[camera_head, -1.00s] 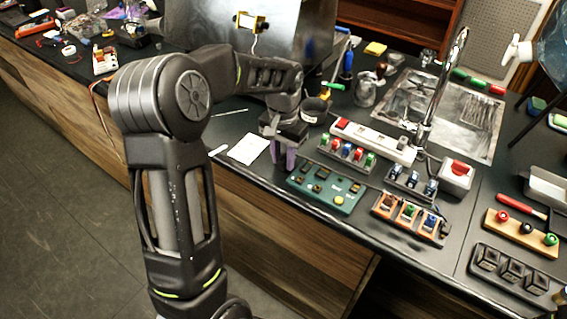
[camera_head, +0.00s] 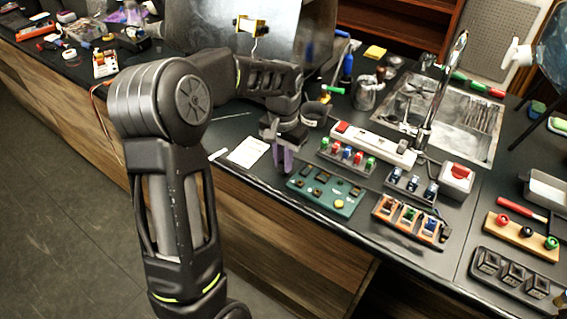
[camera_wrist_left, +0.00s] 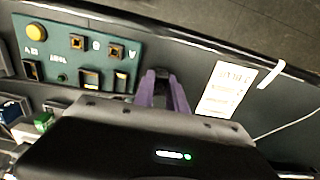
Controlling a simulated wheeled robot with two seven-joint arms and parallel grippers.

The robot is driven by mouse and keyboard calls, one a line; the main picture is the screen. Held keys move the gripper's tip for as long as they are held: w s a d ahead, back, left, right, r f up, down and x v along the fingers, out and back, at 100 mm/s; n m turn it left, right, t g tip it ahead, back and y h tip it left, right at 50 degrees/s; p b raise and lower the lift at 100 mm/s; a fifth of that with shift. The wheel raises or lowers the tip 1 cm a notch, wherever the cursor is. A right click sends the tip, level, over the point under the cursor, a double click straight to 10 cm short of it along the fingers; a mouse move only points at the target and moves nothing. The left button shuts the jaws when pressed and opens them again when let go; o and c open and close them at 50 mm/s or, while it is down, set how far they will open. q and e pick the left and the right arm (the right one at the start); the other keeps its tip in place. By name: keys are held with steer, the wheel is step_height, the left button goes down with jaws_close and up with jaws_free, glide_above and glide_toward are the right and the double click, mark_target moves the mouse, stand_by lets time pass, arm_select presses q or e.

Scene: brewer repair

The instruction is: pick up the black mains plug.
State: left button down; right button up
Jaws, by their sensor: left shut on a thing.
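My left gripper (camera_head: 283,160), with purple fingers, points down at the counter just left of the green board (camera_head: 325,190). In the left wrist view its fingers (camera_wrist_left: 162,88) are close together, shut on a small dark thing between the tips. This fits the black mains plug (camera_wrist_left: 161,74), but the fingers hide most of it and its shape is not clear. In the head view the held thing cannot be made out. My right gripper is not in view.
A white power strip (camera_head: 373,143) with a red switch lies behind the green board. Racks of coloured parts (camera_head: 347,154) and an orange tray (camera_head: 408,216) stand to the right. A white card (camera_head: 248,152) lies left of the gripper. A sink (camera_head: 440,115) is behind.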

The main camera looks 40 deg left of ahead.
arm_select(q)
step_height(320, 180, up, 10)
steer(key=shift+f+b, duration=0.1)
steer(key=shift+b, duration=0.6)
